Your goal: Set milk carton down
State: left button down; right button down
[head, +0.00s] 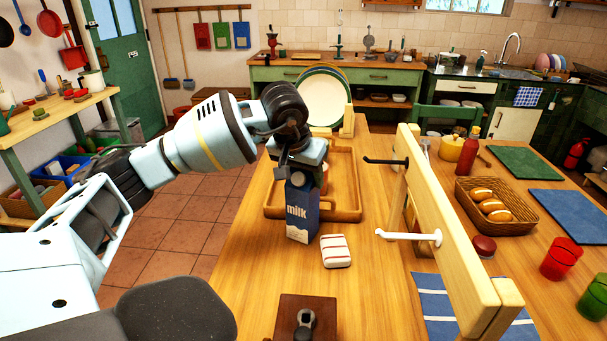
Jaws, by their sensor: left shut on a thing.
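A blue milk carton (301,213) with a white "milk" label stands upright at the near edge of a wooden tray (348,214) on the table. My left gripper (303,178) is above it, pointing down, and is shut on its top. The gripper hides the carton's top. I cannot tell whether the carton's base touches the table. My right gripper is not in view.
A white, red-striped packet (336,251) lies just right of the carton. A wooden rack with pegs (440,220) rises further right. A brown block with a metal fitting (305,319) is in front. Bare tabletop (255,270) lies left of the packet.

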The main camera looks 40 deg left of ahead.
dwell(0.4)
pick_arm(q)
jog(key=shift+c, duration=2.4)
grip_release()
jog(key=shift+f, duration=0.1)
jog(key=v, duration=1.2)
jog(key=shift+p, duration=0.35)
